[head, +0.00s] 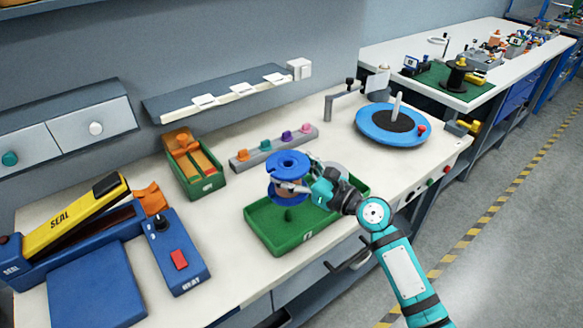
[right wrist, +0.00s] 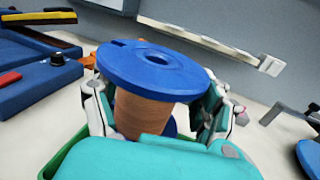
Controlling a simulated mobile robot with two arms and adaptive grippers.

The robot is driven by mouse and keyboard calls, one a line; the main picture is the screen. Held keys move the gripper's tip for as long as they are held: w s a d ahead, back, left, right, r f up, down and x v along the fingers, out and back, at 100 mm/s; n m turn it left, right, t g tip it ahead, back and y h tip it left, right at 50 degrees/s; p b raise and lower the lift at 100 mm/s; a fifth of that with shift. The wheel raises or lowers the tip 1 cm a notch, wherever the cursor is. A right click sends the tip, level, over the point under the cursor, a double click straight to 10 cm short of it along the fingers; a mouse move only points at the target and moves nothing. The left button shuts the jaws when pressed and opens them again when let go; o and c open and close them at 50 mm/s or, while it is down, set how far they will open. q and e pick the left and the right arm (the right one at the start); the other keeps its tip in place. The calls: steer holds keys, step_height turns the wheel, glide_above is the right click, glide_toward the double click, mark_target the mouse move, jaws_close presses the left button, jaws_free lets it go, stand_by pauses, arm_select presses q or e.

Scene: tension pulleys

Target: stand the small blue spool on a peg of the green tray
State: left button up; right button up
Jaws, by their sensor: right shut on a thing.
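The small blue spool (head: 287,163) has blue flanges and a copper-brown winding. My right gripper (head: 296,187) is shut on its winding and holds it upright above the left part of the green tray (head: 279,248). In the right wrist view the spool (right wrist: 155,72) fills the middle, with the fingers of my right gripper (right wrist: 158,112) on both sides of the winding. My left gripper is not in view.
A green box with orange contents (head: 194,166) stands left of the tray. Behind is a grey strip with coloured knobs (head: 275,148). A blue turntable (head: 393,124) is at the right, a blue and yellow sealer (head: 75,216) at the left. Bare table lies around the tray.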

steer(key=shift+f+b, duration=0.45)
steer(key=shift+f, duration=0.4)
steer(key=shift+p, duration=0.3)
steer(key=shift+f, duration=0.15)
stand_by(0.5)
steer(key=shift+f+b, duration=0.95)
steer(key=shift+f, duration=0.4)
stand_by(0.4)
steer(key=shift+f, duration=0.2)
steer(key=shift+f+b, duration=0.75)
steer(key=shift+f, duration=0.55)
stand_by(0.5)
steer(key=shift+f, duration=0.15)
